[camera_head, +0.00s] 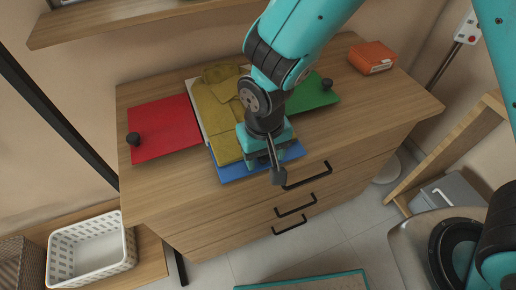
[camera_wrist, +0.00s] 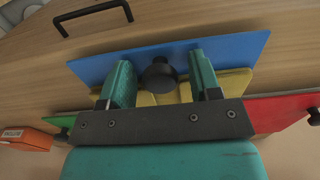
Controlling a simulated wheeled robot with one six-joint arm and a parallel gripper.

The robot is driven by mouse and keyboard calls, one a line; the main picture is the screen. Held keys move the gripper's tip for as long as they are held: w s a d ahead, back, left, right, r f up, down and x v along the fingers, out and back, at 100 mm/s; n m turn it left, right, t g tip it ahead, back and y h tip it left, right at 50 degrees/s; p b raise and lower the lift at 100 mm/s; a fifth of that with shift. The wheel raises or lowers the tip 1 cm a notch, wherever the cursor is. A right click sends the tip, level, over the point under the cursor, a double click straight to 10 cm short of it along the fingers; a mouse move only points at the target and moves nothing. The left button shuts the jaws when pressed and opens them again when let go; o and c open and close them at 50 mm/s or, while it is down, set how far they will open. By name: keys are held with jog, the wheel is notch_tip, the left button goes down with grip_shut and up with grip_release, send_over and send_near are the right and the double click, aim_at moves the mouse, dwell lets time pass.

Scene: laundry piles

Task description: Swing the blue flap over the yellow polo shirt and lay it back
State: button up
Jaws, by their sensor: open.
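The blue flap (camera_head: 228,173) lies flat at the front edge of the folding board on the dresser. The yellow polo shirt (camera_head: 213,110) lies folded lengthwise on the board, its lower end on the blue flap. My gripper (camera_wrist: 162,78) is over the blue flap, pointing down, and hides part of it in the head view. In the wrist view the blue flap (camera_wrist: 215,52) shows a black knob (camera_wrist: 158,76) between my two teal fingers. The fingers are open, with a gap on each side of the knob. The yellow shirt (camera_wrist: 232,84) shows behind them.
The red flap (camera_head: 168,127) lies out to the left and the green flap (camera_head: 314,91) to the right, each with a black knob. An orange box (camera_head: 372,57) sits at the dresser's back right. A white basket (camera_head: 91,247) stands low at the left.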

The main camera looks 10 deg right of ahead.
jog(key=c, duration=0.6)
jog(key=r+p, duration=0.2)
jog(key=p, duration=0.1)
jog(key=shift+w+a+r+g, duration=0.1)
jog(key=shift+w+r+g, duration=0.15)
jog(key=shift+w+g, duration=0.15)
jog(key=shift+r+p, duration=0.15)
jog(key=shift+p, duration=0.25)
